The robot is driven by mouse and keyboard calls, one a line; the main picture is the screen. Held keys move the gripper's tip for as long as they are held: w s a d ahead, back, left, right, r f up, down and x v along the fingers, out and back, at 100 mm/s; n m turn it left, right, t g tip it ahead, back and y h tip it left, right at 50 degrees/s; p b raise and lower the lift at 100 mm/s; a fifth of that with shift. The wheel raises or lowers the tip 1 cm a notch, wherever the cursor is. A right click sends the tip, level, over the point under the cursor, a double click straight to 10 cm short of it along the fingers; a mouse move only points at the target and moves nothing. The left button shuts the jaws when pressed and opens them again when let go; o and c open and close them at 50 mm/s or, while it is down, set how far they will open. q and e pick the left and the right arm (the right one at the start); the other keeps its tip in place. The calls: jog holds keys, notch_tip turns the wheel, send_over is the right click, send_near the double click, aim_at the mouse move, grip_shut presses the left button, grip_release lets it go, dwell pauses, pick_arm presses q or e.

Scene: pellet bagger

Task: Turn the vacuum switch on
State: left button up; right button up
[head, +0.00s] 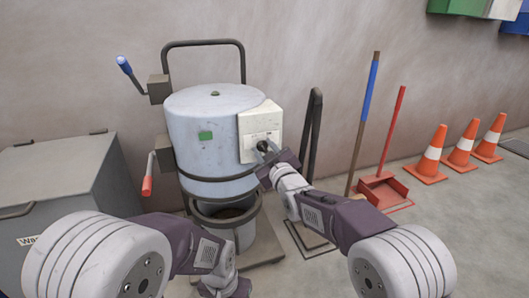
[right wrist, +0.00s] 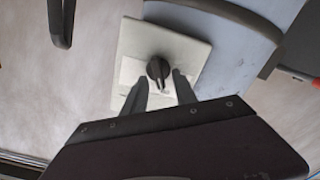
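The vacuum switch is a dark rotary knob (right wrist: 158,69) on a cream panel (head: 260,118) fixed to the side of the pale blue drum (head: 205,112). In the right wrist view the knob's pointer end is toward my gripper. My right gripper (right wrist: 161,83) is open, with one finger on either side of the knob's near end. I see gaps beside the knob and cannot tell whether either finger touches it. In the head view the right gripper (head: 265,150) partly covers the panel's lower part. My left arm is folded low at the bottom, with its fingers out of frame.
A blue-tipped lever (head: 125,65) and a red-handled lever (head: 148,180) stick out left of the drum. A grey bin (head: 65,180) stands at left. A broom (head: 368,105), a red dustpan (head: 383,188) and orange cones (head: 430,155) stand at right along the wall.

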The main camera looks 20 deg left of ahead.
grip_shut()
jog(key=m+p, duration=0.1)
jog(key=m, duration=0.2)
jog(key=shift+w+d+r, duration=0.1)
jog(key=shift+r, duration=0.05)
jog(key=m+p, duration=0.1)
jog(key=m, duration=0.2)
jog(key=shift+d, duration=0.1)
jog(key=m, duration=0.2)
jog(key=m+p, duration=0.2)
jog(key=m, duration=0.1)
jog(key=shift+w+d+m, duration=0.2)
jog(key=shift+d+m, duration=0.05)
jog(key=shift+m, duration=0.05)
jog(key=shift+f+m, duration=0.2)
jog(key=shift+m, duration=0.1)
grip_release()
